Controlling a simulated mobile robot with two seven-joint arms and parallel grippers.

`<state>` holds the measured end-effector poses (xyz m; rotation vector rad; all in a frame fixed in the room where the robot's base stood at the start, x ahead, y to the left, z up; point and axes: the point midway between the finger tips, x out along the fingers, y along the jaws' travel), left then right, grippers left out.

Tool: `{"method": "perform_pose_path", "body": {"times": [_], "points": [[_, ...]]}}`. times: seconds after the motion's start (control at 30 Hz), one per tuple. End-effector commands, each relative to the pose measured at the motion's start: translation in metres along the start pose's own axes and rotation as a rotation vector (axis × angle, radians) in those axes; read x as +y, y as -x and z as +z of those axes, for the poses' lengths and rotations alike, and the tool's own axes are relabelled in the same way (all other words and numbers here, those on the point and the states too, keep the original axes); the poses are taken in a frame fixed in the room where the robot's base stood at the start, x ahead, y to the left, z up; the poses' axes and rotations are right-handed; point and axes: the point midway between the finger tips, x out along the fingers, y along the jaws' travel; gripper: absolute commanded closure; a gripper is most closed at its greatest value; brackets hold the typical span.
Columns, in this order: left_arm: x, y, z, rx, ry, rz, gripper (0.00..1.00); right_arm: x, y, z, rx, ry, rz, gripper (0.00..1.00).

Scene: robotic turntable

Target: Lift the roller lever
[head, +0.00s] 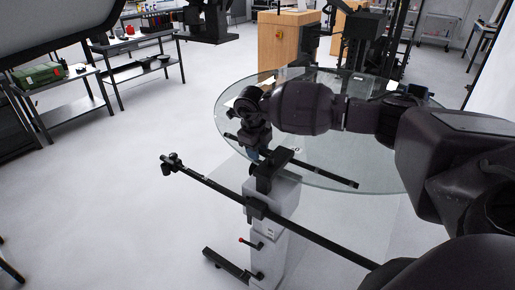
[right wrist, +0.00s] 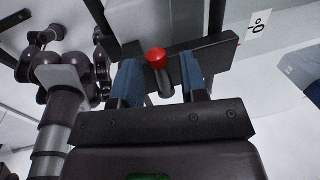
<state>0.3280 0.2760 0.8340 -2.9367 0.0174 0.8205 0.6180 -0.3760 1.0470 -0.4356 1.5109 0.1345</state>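In the right wrist view, a lever with a round red knob (right wrist: 157,59) and a short dark stem stands in front of a black bar. I take it to be the roller lever. My right gripper (right wrist: 160,74) is open, with one blue finger on each side of the lever and a gap showing beside the knob. In the head view my right gripper (head: 254,154) points down at the black top of the grey stand (head: 273,203), by the near edge of the glass turntable (head: 335,178). The knob is hidden there.
A long black bar (head: 215,186) crosses the front of the stand. Lower on the stand is another small red-tipped lever (head: 241,240). A "0°" label (right wrist: 260,23) is beside the bar. Benches (head: 140,68) stand at the back left. The floor on the left is clear.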

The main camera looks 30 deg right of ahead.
Motion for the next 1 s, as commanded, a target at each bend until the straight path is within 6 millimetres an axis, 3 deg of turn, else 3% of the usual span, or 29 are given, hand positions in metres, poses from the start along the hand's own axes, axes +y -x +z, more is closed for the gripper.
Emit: {"method": "perform_pose_path", "body": {"times": [0.03, 0.27, 0.73, 1.0], "points": [[0.000, 0.001, 0.002, -0.003, 0.000, 0.000, 1.00, 0.000, 0.000, 0.000, 0.000, 0.000, 0.000, 0.65], [0.000, 0.001, 0.004, -0.007, 0.001, -0.001, 1.00, 0.000, 0.000, 0.000, 0.000, 0.000, 0.000, 1.00], [0.001, -0.003, 0.005, -0.001, 0.000, 0.000, 1.00, 0.004, 0.001, 0.000, -0.015, 0.071, 0.001, 1.00], [0.002, -0.010, 0.015, -0.002, -0.001, 0.002, 1.00, 0.013, 0.001, -0.002, -0.052, 0.260, 0.002, 1.00]]}}
